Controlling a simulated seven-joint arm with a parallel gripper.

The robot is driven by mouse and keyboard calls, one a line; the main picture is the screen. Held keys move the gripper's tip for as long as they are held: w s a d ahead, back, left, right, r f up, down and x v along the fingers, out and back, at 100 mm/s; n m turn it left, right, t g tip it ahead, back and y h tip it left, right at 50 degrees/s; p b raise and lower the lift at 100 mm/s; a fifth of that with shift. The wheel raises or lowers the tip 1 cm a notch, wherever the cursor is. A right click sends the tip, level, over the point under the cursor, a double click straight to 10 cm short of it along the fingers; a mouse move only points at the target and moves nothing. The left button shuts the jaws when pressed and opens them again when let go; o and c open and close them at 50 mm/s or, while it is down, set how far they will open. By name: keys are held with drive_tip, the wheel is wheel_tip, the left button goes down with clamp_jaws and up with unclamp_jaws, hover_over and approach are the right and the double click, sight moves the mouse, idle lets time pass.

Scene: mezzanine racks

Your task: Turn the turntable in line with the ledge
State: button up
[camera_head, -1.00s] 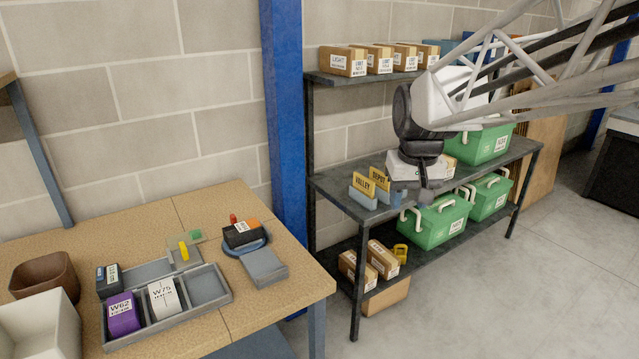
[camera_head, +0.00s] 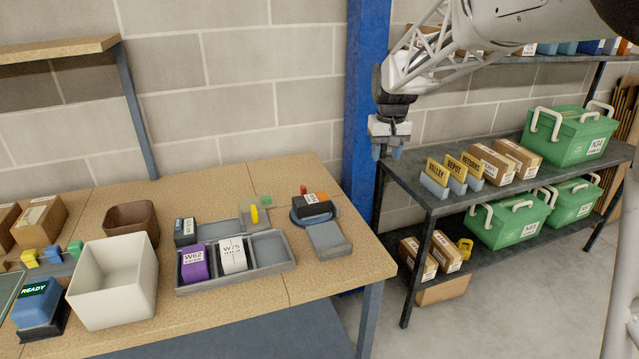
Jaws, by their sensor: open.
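The turntable (camera_head: 298,219) is a round blue-grey disc on the right part of the wooden table. A black block with an orange part and a white label (camera_head: 312,205) lies on it. A small red knob or peg (camera_head: 303,189) shows at its back edge. The grey ledge (camera_head: 329,241) is a flat plate right at the turntable's front right. I cannot tell how exactly the two line up. My gripper (camera_head: 388,152) is open and empty, pointing down, above and to the right of the turntable, near the blue post.
A grey divided tray (camera_head: 235,282) with a purple W62 block (camera_head: 194,263) and a white W75 block (camera_head: 232,254) is left of the ledge. A yellow peg (camera_head: 254,215) stands behind it. A blue post (camera_head: 366,100) and a dark rack (camera_head: 405,180) flank the table's right.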

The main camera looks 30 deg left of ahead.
drive_tip(key=w+a+f+n, duration=0.15)
drive_tip(key=a+f, duration=0.25)
drive_tip(key=a, duration=0.4)
drive_tip(key=w+a+f, duration=0.3)
drive_tip(key=a, duration=0.4)
drive_tip(key=n, duration=0.1)
hover_over(303, 186)
drive_tip(key=shift+g, duration=0.4)
wheel_tip(303, 186, down, 7)
drive_tip(key=shift+s+d, duration=0.1)
drive_tip(key=shift+f, duration=0.1)
drive_tip(key=shift+f, duration=3.8)
clamp_jaws()
